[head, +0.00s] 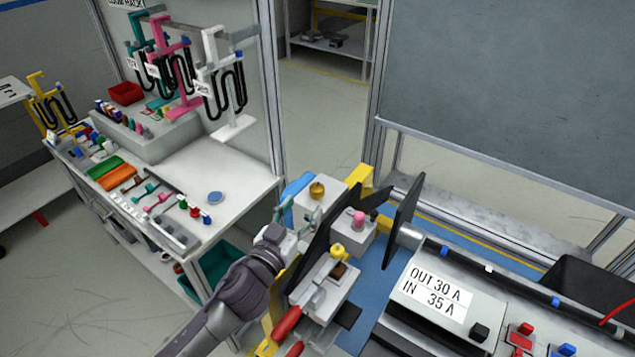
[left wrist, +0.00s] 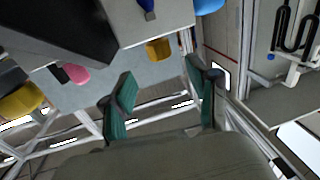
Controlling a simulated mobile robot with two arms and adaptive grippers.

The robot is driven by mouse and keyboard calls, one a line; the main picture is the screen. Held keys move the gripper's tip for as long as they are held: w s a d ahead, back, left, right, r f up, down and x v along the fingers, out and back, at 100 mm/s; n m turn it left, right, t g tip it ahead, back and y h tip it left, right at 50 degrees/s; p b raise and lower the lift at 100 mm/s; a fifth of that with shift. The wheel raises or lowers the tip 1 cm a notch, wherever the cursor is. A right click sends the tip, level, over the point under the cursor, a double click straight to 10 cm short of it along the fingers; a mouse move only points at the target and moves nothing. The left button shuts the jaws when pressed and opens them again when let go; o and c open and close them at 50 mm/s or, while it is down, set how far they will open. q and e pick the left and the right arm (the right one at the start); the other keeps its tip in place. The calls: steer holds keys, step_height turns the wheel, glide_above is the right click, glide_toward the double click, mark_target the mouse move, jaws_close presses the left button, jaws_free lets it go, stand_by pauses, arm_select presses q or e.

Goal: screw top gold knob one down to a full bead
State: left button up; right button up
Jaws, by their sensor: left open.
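The top gold knob (head: 317,190) stands on a pale block at the far end of the module in the head view. It also shows in the left wrist view (left wrist: 157,48), beyond and between my fingertips. My left gripper (head: 308,218) comes in from the left, near that block and on the near side of the knob. Its two teal fingers (left wrist: 161,88) are apart with nothing between them, and they appear clear of the knob. The knob's thread is too small to judge. My right gripper is not in view.
A pink knob (head: 358,218) and a yellow knob (head: 337,250) stand on nearer blocks. Dark upright plates (head: 404,220) rise close by. A labelled panel (head: 440,295) lies at the right. A workbench (head: 225,180) with tools and racks is at the left.

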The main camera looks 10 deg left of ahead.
mark_target(314, 192)
arm_select(q)
steer(key=p+x, duration=0.1)
steer(key=x, duration=0.5)
steer(key=shift+w, duration=0.3)
steer(key=shift+x, duration=0.75)
steer(key=shift+c, duration=0.2)
jaws_close()
steer(key=shift+p, duration=0.3)
